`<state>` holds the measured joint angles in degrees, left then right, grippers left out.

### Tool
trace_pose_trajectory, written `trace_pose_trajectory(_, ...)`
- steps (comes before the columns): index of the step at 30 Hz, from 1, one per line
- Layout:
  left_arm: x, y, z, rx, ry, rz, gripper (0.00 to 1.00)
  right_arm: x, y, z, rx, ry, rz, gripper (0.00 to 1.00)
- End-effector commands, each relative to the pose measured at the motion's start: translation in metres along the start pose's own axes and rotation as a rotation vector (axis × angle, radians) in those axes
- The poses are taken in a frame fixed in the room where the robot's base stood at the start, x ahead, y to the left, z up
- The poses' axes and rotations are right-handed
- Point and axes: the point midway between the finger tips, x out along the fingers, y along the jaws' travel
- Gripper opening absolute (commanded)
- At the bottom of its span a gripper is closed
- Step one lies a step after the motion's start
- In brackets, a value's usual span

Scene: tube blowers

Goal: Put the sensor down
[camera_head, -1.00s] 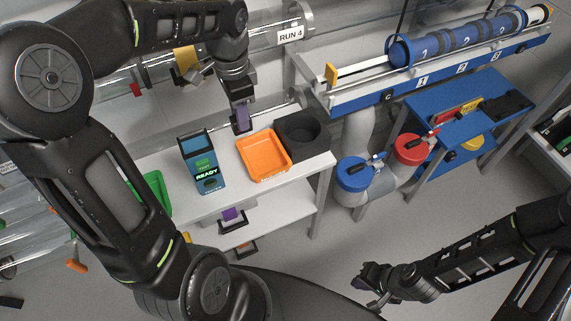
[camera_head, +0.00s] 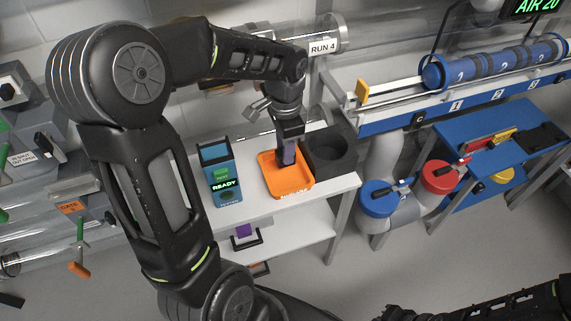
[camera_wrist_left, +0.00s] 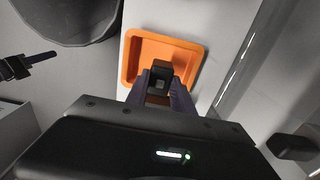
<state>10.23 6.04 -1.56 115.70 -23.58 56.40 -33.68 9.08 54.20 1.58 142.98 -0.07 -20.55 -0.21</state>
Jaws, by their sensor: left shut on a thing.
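My left gripper (camera_head: 287,158) points down over the orange tray (camera_head: 298,190) on the white bench. It is shut on the sensor, a small dark block (camera_wrist_left: 160,70), which shows between the fingertips in the left wrist view. The orange tray (camera_wrist_left: 136,45) lies behind and below the block there. In the head view the fingers hide the sensor, and I cannot tell whether it touches the tray floor. Part of my right arm shows at the bottom right, with its fingers out of the picture.
A blue tester (camera_head: 222,184) reading READY stands left of the tray. A black block with a round hollow (camera_head: 330,150) stands right of it. A blue rail with tubes (camera_head: 480,65) and blue and red lidded canisters are further right.

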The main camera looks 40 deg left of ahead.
Motion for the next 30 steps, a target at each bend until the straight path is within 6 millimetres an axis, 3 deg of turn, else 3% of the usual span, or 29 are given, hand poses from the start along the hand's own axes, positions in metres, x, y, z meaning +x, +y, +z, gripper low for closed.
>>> trace_pose_trajectory(3, 0.014, 0.000, 0.000, 0.000, 0.000, 0.001, 0.00, 0.002, 0.001, 0.000, 0.000, 0.000, 0.000, 0.00)
trace_pose_trajectory(14, 0.019, 0.000, 0.000, 0.000, 0.000, 0.000, 0.00, 0.003, 0.001, 0.000, 0.000, 0.000, 0.000, 0.00)
trace_pose_trajectory(21, 0.050, 0.000, 0.000, 0.000, 0.000, 0.000, 0.00, 0.008, 0.003, 0.000, 0.000, 0.000, 0.000, 0.00)
trace_pose_trajectory(30, 0.052, 0.000, 0.000, 0.000, 0.001, -0.001, 0.00, 0.007, 0.003, 0.000, 0.000, 0.000, 0.000, 0.00)
